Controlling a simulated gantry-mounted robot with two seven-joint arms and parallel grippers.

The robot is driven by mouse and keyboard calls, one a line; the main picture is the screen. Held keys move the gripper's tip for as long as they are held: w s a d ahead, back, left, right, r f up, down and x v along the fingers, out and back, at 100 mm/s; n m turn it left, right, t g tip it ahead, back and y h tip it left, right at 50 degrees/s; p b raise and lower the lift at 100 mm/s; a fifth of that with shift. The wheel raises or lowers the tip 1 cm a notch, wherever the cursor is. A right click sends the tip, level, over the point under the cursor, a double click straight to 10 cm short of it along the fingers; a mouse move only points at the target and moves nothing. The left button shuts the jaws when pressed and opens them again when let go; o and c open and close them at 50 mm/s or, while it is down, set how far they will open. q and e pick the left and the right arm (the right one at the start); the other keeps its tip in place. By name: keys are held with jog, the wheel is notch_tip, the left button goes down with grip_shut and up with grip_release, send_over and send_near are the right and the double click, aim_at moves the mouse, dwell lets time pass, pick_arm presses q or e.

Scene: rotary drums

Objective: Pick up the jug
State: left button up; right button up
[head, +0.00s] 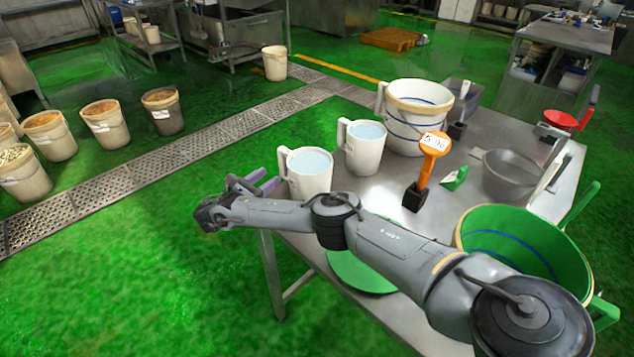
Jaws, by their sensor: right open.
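Two white jugs with handles on their left stand upright on the steel table, both with pale blue inside. The nearer jug (310,178) is at the table's left edge, and the other jug (364,152) stands just behind it to the right. My right gripper (264,182) is open and empty, with its purple-grey fingers beside the nearer jug's handle on the left. I cannot tell whether they touch the handle. My right arm crosses the front of the table and hides the nearer jug's base. My left gripper is not in view.
The steel table (388,197) also holds a large white bucket (418,118), an orange sign (428,165), a grey bowl (510,178), a green bucket (520,245) and a green disc (352,272). The green floor left of the table is clear near the gripper.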

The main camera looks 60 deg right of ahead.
aim_at(280, 169)
jog(key=shift+s+d+f+b, duration=0.1)
jog(key=shift+d+f+b, duration=0.1)
jog(key=shift+d+b, duration=0.3)
jog(key=shift+x, duration=1.2)
jog(key=shift+s+d+r, duration=0.1)
jog(key=shift+d+r, duration=0.05)
jog(key=shift+d, duration=0.5)
jog(key=b+x, duration=0.1)
jog(key=x, duration=0.1)
jog(key=b+x, duration=0.1)
jog(key=x, duration=0.1)
jog(key=shift+s+d, duration=0.25)
jog(key=shift+s, duration=0.05)
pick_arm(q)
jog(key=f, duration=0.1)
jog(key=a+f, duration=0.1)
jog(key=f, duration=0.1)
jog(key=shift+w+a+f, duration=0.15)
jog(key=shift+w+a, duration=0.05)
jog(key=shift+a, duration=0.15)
pick_arm(e)
grip_shut()
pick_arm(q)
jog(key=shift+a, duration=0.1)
